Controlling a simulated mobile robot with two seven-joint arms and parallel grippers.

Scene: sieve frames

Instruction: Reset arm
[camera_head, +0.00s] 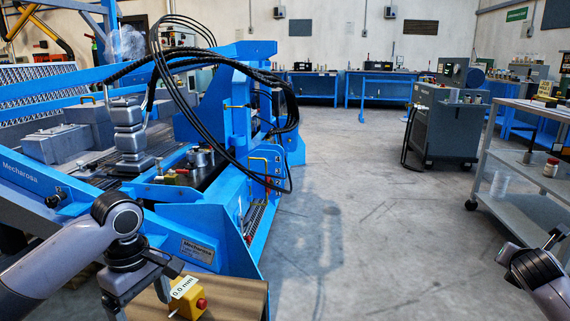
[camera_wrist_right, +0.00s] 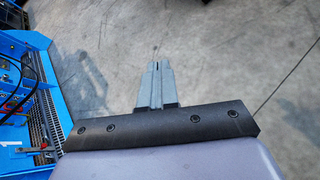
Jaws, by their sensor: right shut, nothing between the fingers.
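My right arm comes in at the lower right of the head view, and its gripper (camera_head: 556,238) is partly cut off by the picture edge. In the right wrist view my right gripper (camera_wrist_right: 158,66) has its grey fingers together with nothing between them, over bare concrete floor. My left arm comes in at the lower left of the head view. Its gripper (camera_head: 166,286) points down beside a yellow box (camera_head: 188,298) with a red button and a "0.0 mm" label. I cannot tell whether its fingers touch or hold the box.
A large blue machine (camera_head: 215,215) with black hoses (camera_head: 290,110) fills the left side. A brown surface (camera_head: 235,295) lies at the bottom. A grey cart (camera_head: 445,120) and a shelf trolley (camera_head: 535,185) stand at right. The concrete floor (camera_head: 370,220) between them is clear.

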